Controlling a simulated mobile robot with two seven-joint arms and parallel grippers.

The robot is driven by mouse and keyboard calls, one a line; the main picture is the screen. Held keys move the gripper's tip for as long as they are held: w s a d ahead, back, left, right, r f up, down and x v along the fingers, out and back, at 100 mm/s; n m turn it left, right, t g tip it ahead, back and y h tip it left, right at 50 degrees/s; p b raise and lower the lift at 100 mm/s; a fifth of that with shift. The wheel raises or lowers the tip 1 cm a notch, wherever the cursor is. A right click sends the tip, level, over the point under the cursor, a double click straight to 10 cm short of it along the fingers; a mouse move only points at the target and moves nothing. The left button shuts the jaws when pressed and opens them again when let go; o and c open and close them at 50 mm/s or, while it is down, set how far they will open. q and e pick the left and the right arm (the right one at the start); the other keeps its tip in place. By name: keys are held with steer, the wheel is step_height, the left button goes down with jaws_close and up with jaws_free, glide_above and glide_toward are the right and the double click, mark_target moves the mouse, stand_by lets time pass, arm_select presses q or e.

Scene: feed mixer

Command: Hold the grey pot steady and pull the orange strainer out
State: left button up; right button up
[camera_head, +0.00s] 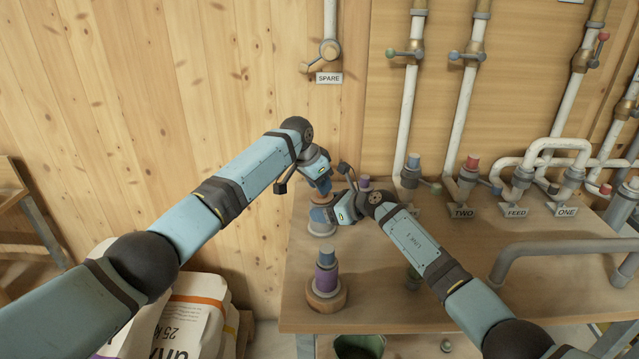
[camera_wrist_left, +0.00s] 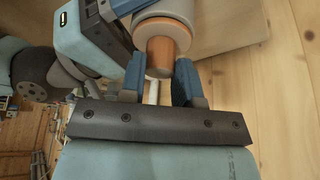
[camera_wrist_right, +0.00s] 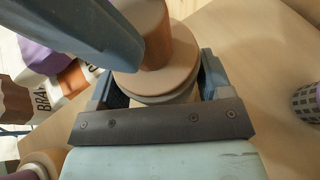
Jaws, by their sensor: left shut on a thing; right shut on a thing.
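The orange strainer shows in the right wrist view (camera_wrist_right: 165,48) as an upright orange-brown cylinder over a wider rim. It also shows in the left wrist view (camera_wrist_left: 160,55). My left gripper (camera_wrist_left: 158,75) is shut on its upper part. The grey pot (camera_wrist_right: 168,98) is directly under the rim, mostly hidden by it and by my fingers. My right gripper (camera_wrist_right: 160,85) is shut around the pot. In the head view my left gripper (camera_head: 322,186) is above my right gripper (camera_head: 335,212), and they hide much of both things. I cannot tell how deep the strainer sits in the pot.
A purple and grey vessel (camera_head: 326,277) on a wooden ring stands nearer on the wooden table (camera_head: 390,300). Pipes with valves, labelled TWO, FEED and ONE, line the back and right. White sacks (camera_head: 190,310) stand left of the table. A green container (camera_head: 360,346) is below the front edge.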

arm_select(q)
steer(key=shift+r, duration=0.15)
steer(key=shift+r, duration=0.5)
steer(key=shift+r, duration=0.45)
steer(key=shift+r, duration=2.45)
arm_select(e)
steer(key=o, duration=1.2)
steer(key=shift+d, duration=0.1)
